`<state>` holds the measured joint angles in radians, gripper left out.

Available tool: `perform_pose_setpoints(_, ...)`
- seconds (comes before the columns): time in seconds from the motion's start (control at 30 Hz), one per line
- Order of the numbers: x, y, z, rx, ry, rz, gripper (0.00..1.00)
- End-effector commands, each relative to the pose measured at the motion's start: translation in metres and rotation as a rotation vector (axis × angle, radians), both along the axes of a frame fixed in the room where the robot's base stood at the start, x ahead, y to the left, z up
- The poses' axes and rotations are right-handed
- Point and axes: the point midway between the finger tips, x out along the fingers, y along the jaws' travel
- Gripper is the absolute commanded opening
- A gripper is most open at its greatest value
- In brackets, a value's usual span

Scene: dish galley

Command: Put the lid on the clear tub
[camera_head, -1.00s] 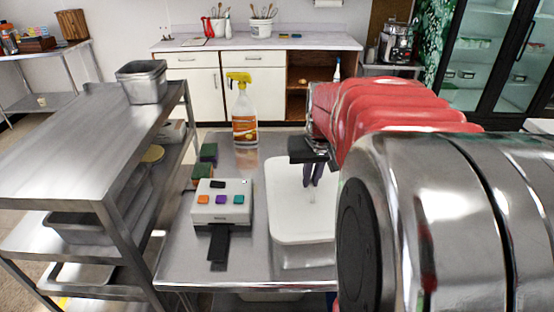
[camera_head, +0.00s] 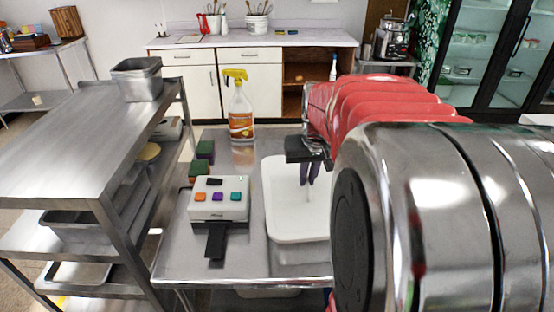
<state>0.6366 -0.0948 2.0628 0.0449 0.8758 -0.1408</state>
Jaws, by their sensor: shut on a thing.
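The white rectangular lid (camera_head: 283,200) is over the right part of the steel table, looking level. My gripper (camera_head: 311,177), with dark purple fingers, is above it and shut on its small upright handle. The handle is partly hidden by the fingers. A pale grey, see-through band shows just below the lid's front edge. It may be the clear tub's wall or a reflection in the steel; I cannot tell which. The lid hides whatever is beneath it, so I cannot tell whether it touches a rim. My arm hides the lid's right side.
A white device with coloured buttons (camera_head: 218,211) stands left of the lid. A spray bottle (camera_head: 241,122) and green sponges (camera_head: 201,169) are behind. A steel shelf rack (camera_head: 70,135) with a metal pan (camera_head: 138,82) stands at left.

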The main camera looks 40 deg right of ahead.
Motion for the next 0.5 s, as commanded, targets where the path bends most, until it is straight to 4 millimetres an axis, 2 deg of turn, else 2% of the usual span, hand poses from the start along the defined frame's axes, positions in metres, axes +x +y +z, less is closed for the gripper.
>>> perform_pose_setpoints(0.5, -0.0001, -0.0001, -0.0042, 0.0, 0.0, 0.0, 0.0)
